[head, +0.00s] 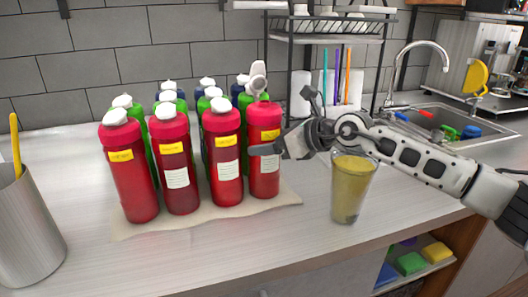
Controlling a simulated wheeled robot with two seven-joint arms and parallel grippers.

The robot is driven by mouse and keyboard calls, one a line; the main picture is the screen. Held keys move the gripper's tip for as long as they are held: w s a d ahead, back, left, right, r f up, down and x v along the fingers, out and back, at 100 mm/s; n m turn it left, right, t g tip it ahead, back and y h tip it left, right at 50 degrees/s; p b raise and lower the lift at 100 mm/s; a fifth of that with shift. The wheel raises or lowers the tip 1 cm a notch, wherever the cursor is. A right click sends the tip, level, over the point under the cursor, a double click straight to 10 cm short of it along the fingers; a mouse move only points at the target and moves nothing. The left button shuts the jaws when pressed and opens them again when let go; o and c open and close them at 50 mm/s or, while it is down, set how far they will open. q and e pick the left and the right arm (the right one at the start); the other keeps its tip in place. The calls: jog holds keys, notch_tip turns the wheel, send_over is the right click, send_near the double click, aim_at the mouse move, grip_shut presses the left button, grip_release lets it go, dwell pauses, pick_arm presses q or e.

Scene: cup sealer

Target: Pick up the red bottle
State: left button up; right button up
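Several red bottles stand upright in a front row on a beige mat (215,222): the far-left one (132,180), the second (174,155), the third (224,150) and the rightmost one (263,178). Each has a yellow label, and the first three show white caps. A pale, tall top rises above the rightmost bottle. My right gripper (268,149) reaches in from the right, with a dark finger across the front of the rightmost red bottle. Its other finger is not clearly visible, so I cannot tell whether it grips. My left gripper is not in view.
Green bottles (124,101) and blue bottles (167,96) stand behind the red ones. A glass of yellowish liquid (350,190) stands below my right forearm. A metal container (28,235) is at left, a rack (325,38) and sink (460,115) at back right. The front counter is clear.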

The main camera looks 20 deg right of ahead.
jog(key=shift+r, duration=0.3)
jog(key=shift+c, duration=0.2)
jog(key=shift+w, duration=0.1)
jog(key=shift+r, duration=0.1)
